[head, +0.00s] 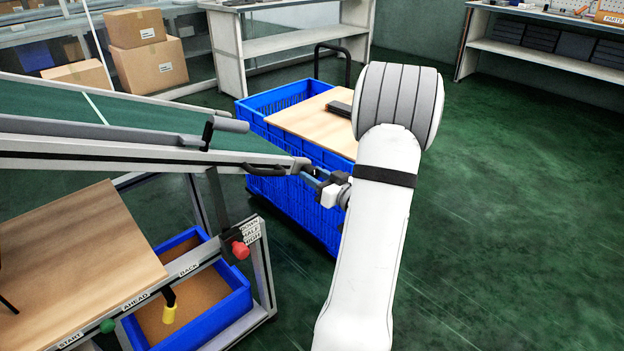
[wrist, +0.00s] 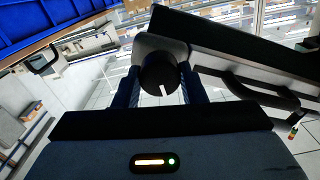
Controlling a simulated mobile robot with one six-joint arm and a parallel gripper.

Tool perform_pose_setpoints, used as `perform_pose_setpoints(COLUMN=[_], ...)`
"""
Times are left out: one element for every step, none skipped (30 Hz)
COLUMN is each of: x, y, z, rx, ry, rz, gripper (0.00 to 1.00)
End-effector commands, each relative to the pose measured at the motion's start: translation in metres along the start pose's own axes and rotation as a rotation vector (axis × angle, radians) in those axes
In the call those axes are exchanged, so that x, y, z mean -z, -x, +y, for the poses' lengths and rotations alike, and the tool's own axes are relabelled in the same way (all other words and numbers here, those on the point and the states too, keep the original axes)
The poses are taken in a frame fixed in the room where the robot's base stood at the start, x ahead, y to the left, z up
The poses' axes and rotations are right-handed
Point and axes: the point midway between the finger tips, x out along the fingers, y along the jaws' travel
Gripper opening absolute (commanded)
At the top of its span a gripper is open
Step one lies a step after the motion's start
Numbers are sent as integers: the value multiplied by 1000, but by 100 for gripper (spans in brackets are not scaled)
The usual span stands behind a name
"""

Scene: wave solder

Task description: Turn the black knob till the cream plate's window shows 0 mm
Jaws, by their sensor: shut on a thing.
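The black knob (wrist: 160,74) shows in the wrist view, round, with a white mark at its lower edge. My gripper (wrist: 158,88) is shut on it, one blue finger on each side. A pale plate (wrist: 146,44) shows behind the knob; I cannot tell whether it is the cream plate, and no window or reading is legible. In the head view my gripper (head: 312,178) is at the end of the sloping grey rail (head: 235,158), and the knob is too small or hidden to make out there.
A black handle (head: 264,170) sits on the rail close to my gripper. A blue crate cart (head: 322,215) with a board on it stands just behind. A red knob (head: 240,250) and a blue bin (head: 232,303) are lower left. The green floor at right is clear.

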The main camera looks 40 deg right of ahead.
Motion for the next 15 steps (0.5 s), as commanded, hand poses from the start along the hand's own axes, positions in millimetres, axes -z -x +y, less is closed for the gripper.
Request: perform_pose_setpoints(x=[-3,-3,-4,-4,-4,-4,-4,-4,-5,-4,-4,-4,-4,-4,-4], y=[0,0,0,0,0,0,0,0,0,0,0,0,0,0,0], z=[-2,-1,-1,-1,-1,-1,-1,-1,-1,-1,-1,-1,-1,-1,-1], rx=[6,6,6,5,5,5,5,4,4,4,4,4,4,4,4], ry=[25,45,72,94,119,152,178,206,243,272,300,338,366,395,433], rz=[-1,-1,-2,-1,-1,-1,-2,-2,-2,-1,-1,0,0,0,-1], gripper=[14,14,14,14,14,14,14,14,14,14,14,14,14,14,14])
